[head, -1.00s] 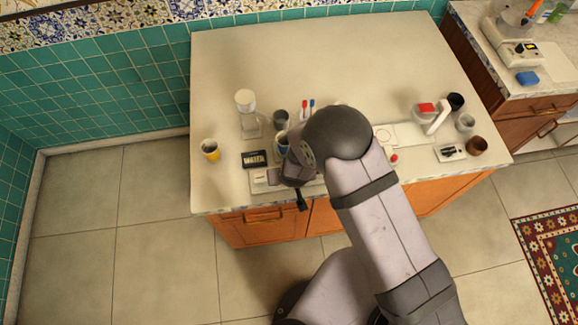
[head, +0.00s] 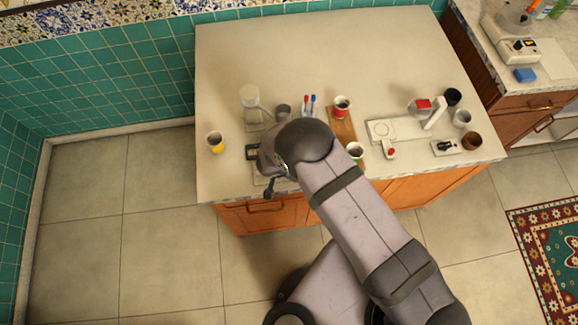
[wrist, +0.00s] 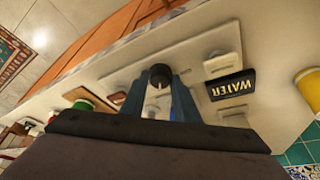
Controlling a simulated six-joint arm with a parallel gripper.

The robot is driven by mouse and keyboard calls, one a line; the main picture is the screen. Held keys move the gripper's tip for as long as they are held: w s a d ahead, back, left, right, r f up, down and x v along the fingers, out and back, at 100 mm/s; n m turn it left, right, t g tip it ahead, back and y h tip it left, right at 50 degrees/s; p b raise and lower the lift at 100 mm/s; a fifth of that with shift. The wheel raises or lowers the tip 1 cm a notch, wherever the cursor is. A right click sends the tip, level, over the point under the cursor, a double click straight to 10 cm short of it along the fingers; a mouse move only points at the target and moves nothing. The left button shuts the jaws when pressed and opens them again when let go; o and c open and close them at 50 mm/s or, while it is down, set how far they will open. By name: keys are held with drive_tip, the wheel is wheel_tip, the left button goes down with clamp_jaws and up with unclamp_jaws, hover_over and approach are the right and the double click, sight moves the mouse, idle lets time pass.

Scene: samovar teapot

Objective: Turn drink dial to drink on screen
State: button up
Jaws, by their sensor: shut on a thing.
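In the wrist view the drink dial (wrist: 160,74) is a round black knob on a white panel at the front of the counter. My gripper (wrist: 160,88) has its two blue fingers around it, one on each side, and is shut on it. The fingers and the dark gripper body hide part of the dial, so its pointing direction is unclear. The black screen (wrist: 232,86) beside it reads WATER, upside down in this view. In the head view the screen (head: 251,152) is mostly covered by my arm, and the dial is hidden.
A yellow cup (head: 216,143) stands left of the screen. A white dispenser (head: 250,97), a red cup (head: 342,105) and a green-rimmed cup (head: 355,151) stand near my arm. Several cups and a flat white scale-like device (head: 391,130) are at right. The counter's back is clear.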

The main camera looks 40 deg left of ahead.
drive_tip(key=m, duration=0.1)
drive_tip(key=m+h, duration=0.1)
drive_tip(key=shift+w+a+m+b, duration=0.1)
drive_tip(key=shift+a+m+b, duration=0.15)
drive_tip(key=shift+m+b, duration=0.05)
drive_tip(key=m+b, duration=0.1)
drive_tip(key=m+h+b, duration=0.1)
drive_tip(key=shift+a+f+m, duration=0.1)
drive_tip(key=shift+f+m, duration=0.1)
drive_tip(key=shift+m, duration=0.2)
drive_tip(key=m+h+b, duration=0.1)
drive_tip(key=m+b, duration=0.1)
drive_tip(key=b, duration=0.1)
drive_tip(key=shift+w+g, duration=0.1)
drive_tip(key=shift+g, duration=0.2)
drive_tip(key=shift+r+m+h+b, duration=0.15)
drive_tip(key=shift+m+h+b, duration=0.15)
drive_tip(key=shift+m+b, duration=0.55)
drive_tip(key=shift+r, duration=0.1)
drive_tip(key=o, duration=1)
